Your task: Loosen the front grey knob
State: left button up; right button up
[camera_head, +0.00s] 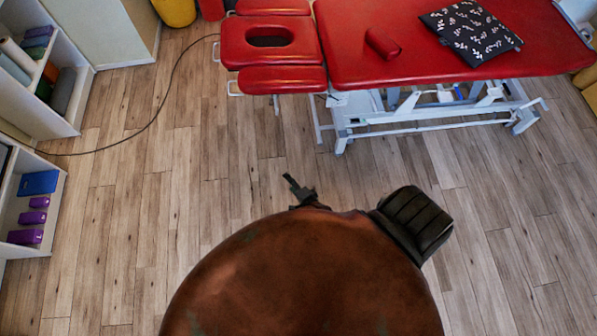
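I cannot make out a grey knob in the head view. A large brown, rounded, leather-like surface (305,275) fills the bottom centre, close to the camera. I cannot tell what it belongs to. A black ribbed piece (415,222), shaped like a pedal or pad, sticks out at its upper right edge. A small dark part (302,191) sticks out at its top edge. The brown surface hides what lies below and behind it. Neither of my grippers can be made out.
A red treatment table (350,40) on a white frame (430,128) stands at the back, with a patterned cushion (471,32) on it. Shelves (75,85) line the left. A cable (150,125) crosses the floor. The wooden floor is otherwise open left and right.

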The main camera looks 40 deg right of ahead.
jog(key=s+f+n+g+p, duration=0.1)
jog(key=s+f+n, duration=0.2)
jog(key=s, duration=0.3)
jog(key=shift+a+f+n+g+y, duration=0.15)
jog(key=shift+a+n+g+y, duration=0.15)
jog(key=shift+a+n+y, duration=0.1)
jog(key=s+d+f+n+g, duration=0.1)
jog(key=s+f+n+g, duration=0.2)
jog(key=s, duration=1)
jog(key=s+d+f+n+g, duration=0.1)
jog(key=s+f+n+g, duration=0.2)
jog(key=s, duration=1)
jog(key=s+d+f+n+g, duration=0.1)
jog(key=s+f+n+g, duration=0.2)
jog(key=s+f+n, duration=0.5)
jog(key=s+n, duration=0.2)
jog(key=s, duration=0.3)
jog(key=shift+d+g, duration=0.25)
jog(key=shift+g, duration=0.05)
